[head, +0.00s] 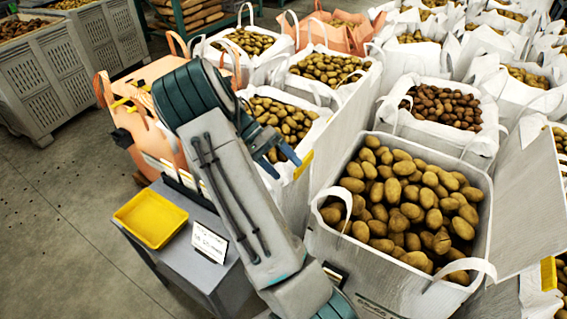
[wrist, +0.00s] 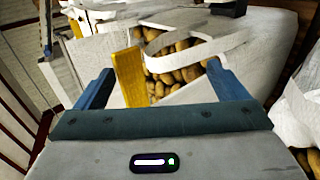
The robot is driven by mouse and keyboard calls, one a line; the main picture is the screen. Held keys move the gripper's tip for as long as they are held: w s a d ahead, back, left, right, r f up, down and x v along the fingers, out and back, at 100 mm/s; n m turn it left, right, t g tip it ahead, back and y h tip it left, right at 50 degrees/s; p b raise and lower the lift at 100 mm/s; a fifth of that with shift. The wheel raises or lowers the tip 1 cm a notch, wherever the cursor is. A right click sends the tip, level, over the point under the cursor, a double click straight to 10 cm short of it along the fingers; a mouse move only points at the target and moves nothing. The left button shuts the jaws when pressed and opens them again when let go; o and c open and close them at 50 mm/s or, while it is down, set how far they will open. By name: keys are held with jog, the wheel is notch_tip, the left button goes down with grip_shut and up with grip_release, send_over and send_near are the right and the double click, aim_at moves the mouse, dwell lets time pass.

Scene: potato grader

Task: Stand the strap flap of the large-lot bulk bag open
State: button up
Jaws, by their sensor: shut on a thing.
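The nearest large white bulk bag (head: 340,262) stands open at the right of the head view, full of potatoes, with loop straps at its rim. A pale flap (head: 345,135) stands up along its left side, with a yellow tab (head: 303,164) at its near end. My gripper (head: 284,158) is at this tab, its blue fingers partly hidden by my arm. In the wrist view the yellow tab (wrist: 130,77) rises between the fingers, close to the left one, with the pale flap (wrist: 185,94) beyond. My gripper is shut on the tab, though the contact is not clearly visible.
A second pale flap (head: 530,195) with its own yellow tab (head: 548,273) leans outward at the bag's right. A grey table (head: 210,270) with a yellow tray (head: 151,217) and sign stands left. Several other potato bags crowd behind. Floor at far left is clear.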

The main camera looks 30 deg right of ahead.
jog(key=shift+w+a+f, duration=0.1)
jog(key=shift+a+f, duration=0.2)
jog(key=shift+c, duration=0.5)
jog(key=shift+w+a+r, duration=0.1)
jog(key=shift+w+r, duration=0.05)
jog(key=shift+w, duration=0.15)
jog(key=shift+c, duration=0.8)
jog(key=v, duration=0.4)
jog(key=b+v, duration=0.1)
jog(key=v, duration=0.4)
jog(key=b+v, duration=0.1)
jog(key=v, duration=0.3)
jog(key=shift+d+r, duration=0.2)
jog(key=shift+r, duration=0.2)
jog(key=shift+c, duration=1.1)
jog(key=s+a+r+n+t+y, duration=0.2)
jog(key=s+a+r+n+t, duration=0.15)
jog(key=s, duration=0.25)
jog(key=s+a+r+n+t+y, duration=0.1)
jog(key=s+a+r+n+t, duration=0.1)
jog(key=s+a+n+t, duration=0.3)
jog(key=s+a+f+n+t, duration=0.1)
jog(key=s+a+n+t, duration=0.1)
jog(key=s, duration=0.5)
jog(key=s+a+f+n+t+y, duration=0.1)
jog(key=s+a+n+t, duration=0.1)
jog(key=s+a, duration=0.2)
jog(key=s, duration=0.3)
jog(key=shift+a+f+n+t, duration=0.3)
jog(key=shift+a+n+t, duration=0.05)
